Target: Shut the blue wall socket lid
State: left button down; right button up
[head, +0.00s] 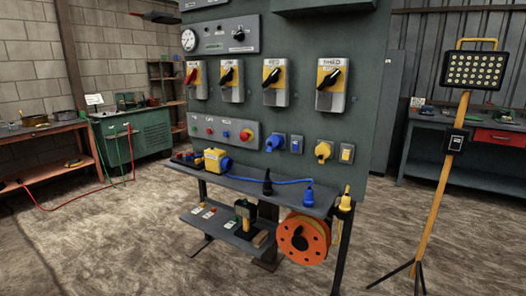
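The blue wall socket (274,142) is on the lower part of the grey-green panel (220,112), left of a small blue switch box (297,144). A blue round part sticks out from the socket's front. At this size I cannot clearly tell the lid from the socket body, nor how far open the lid stands. A yellow wall socket (323,151) is further right on the same panel. Neither of my grippers shows in the head view.
A narrow shelf (240,184) juts out below the sockets, with a yellow device (215,160), a black plug (267,183) and a blue plug (308,195). An orange reel (303,238) hangs below. A work lamp (474,70) stands right. The floor in front is clear.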

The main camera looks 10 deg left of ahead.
aim_at(272, 142)
jog(key=z, duration=0.4)
jog(key=i, duration=0.5)
jog(key=z, duration=0.5)
jog(key=i, duration=0.8)
jog(key=u, duration=0.25)
